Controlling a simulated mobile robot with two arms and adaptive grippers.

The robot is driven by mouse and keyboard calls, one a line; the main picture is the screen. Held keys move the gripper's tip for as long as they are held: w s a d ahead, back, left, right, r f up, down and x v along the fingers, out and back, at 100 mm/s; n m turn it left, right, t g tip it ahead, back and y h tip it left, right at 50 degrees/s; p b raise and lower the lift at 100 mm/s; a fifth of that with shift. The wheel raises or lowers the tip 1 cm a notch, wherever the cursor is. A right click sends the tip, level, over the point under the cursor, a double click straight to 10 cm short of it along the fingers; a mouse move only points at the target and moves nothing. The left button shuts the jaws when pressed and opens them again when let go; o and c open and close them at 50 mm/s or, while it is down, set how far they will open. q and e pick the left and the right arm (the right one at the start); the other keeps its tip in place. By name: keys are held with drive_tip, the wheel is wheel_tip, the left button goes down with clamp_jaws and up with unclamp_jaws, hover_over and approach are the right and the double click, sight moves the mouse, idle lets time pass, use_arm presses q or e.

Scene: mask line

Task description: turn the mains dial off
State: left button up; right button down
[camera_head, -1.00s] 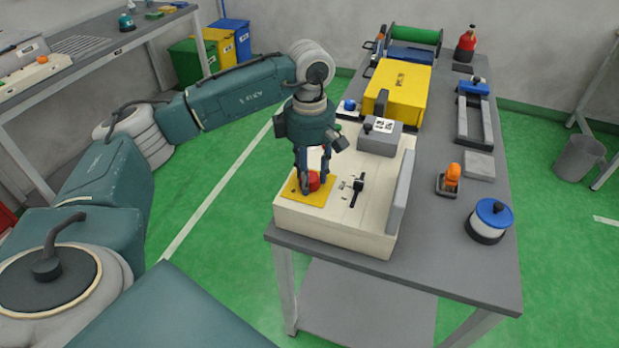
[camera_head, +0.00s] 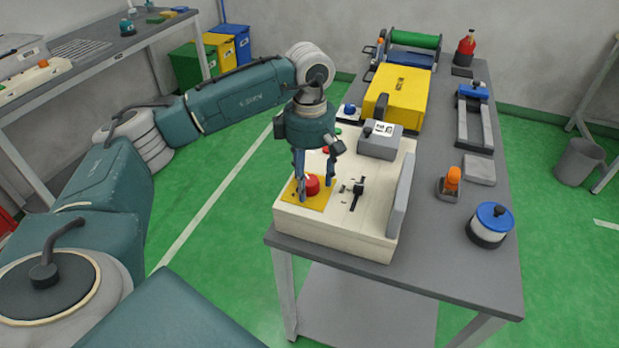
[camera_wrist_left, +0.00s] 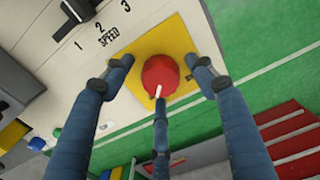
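The red mains dial (camera_head: 312,184) sits on a yellow plate (camera_head: 292,194) at the near left of the cream machine panel. In the left wrist view the round red dial (camera_wrist_left: 161,74) is in the middle, with a white mark at its lower edge. My left gripper (camera_head: 315,192) points down over the dial, its fingers spread around it. In the wrist view the left gripper (camera_wrist_left: 164,68) is open, with visible gaps between the two outer fingers and the dial. The third finger lies below the dial, near the white mark. My right gripper is not in view.
A black speed lever (camera_head: 356,192) is right of the dial, beside numbers in the wrist view. A grey box (camera_head: 380,143), a grey upright plate (camera_head: 401,195) and a yellow case (camera_head: 398,92) stand behind and right. A blue-lidded tub (camera_head: 489,226) is at the bench's right.

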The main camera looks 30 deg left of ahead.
sight(309, 180)
use_arm(q)
wheel_tip(309, 180, up, 12)
idle(0.6)
idle(0.5)
